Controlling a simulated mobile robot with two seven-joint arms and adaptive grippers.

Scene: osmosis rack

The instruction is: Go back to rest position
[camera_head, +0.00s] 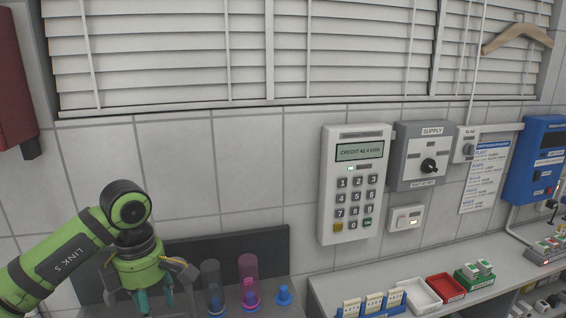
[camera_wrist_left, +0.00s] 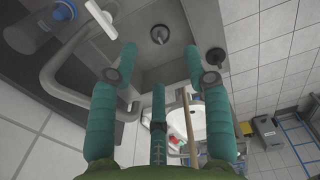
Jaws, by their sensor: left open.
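My left gripper (camera_head: 154,298) is at the lower left of the head view, on a green arm. It hangs with its teal fingers pointing down, in front of the dark grey panel (camera_head: 270,246). In the left wrist view the left gripper (camera_wrist_left: 159,70) has its fingers spread apart, with nothing between them. A clear tube with a blue base (camera_head: 212,290) and a pink tube (camera_head: 249,280) stand just right of it in the head view. My right gripper is in neither view.
A white keypad meter (camera_head: 355,184) and a grey supply switch box (camera_head: 421,155) are on the tiled wall. A white tray (camera_head: 419,296) and a red tray (camera_head: 446,289) sit on the shelf at the lower right. A grey curved pipe (camera_wrist_left: 62,72) shows in the left wrist view.

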